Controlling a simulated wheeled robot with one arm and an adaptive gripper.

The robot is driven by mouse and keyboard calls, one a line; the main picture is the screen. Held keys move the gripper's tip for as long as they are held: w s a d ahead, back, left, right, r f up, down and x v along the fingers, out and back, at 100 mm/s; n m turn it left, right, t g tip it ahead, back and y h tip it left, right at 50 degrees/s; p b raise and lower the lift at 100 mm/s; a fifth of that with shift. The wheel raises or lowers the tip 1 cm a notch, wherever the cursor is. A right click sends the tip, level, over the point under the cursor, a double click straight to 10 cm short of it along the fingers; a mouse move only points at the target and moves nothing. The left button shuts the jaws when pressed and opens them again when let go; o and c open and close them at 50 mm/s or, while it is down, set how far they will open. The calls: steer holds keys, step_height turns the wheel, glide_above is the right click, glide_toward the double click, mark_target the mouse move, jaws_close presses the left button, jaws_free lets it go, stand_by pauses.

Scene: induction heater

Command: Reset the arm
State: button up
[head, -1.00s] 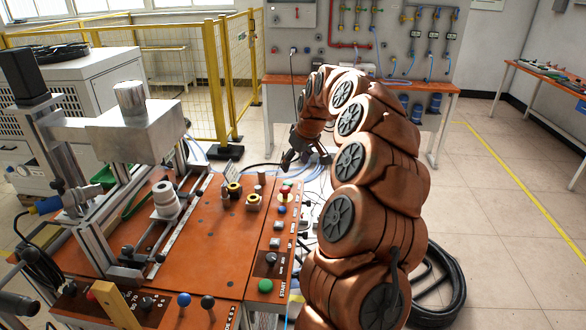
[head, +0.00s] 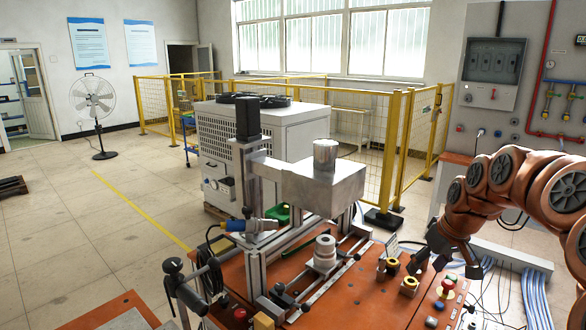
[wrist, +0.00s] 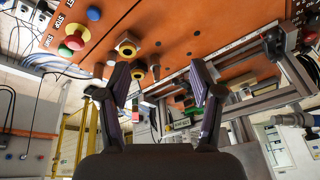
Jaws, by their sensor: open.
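My gripper (head: 446,262) is at the right in the head view, at the end of my copper-coloured arm, by the right edge of the orange workbench (head: 345,296). In the wrist view my gripper (wrist: 164,90) has its two dark fingers spread wide apart with nothing between them. Yellow-topped cylinders (head: 409,285) stand on the bench a little left of my gripper. They also show in the wrist view (wrist: 127,46), beyond the left finger.
The induction heater (head: 322,186) stands on the bench left of my arm. A red mushroom button (head: 449,282) is just below my gripper. A yellow fence (head: 398,130) and a white cabinet (head: 295,135) stand behind.

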steer(key=s+a+g, duration=0.2)
steer(key=s+a, duration=0.9)
steer(key=s, duration=0.4)
steer(key=s+a+f+m+g, duration=0.1)
steer(key=s+f, duration=0.2)
steer(key=s, duration=0.8)
steer(key=s+a+f+m+g+h, duration=0.1)
steer(key=s+f+g, duration=0.1)
steer(key=s, duration=0.8)
steer(key=shift+s+f+h, duration=0.3)
steer(key=shift+s+f, duration=0.1)
steer(key=shift+f, duration=0.3)
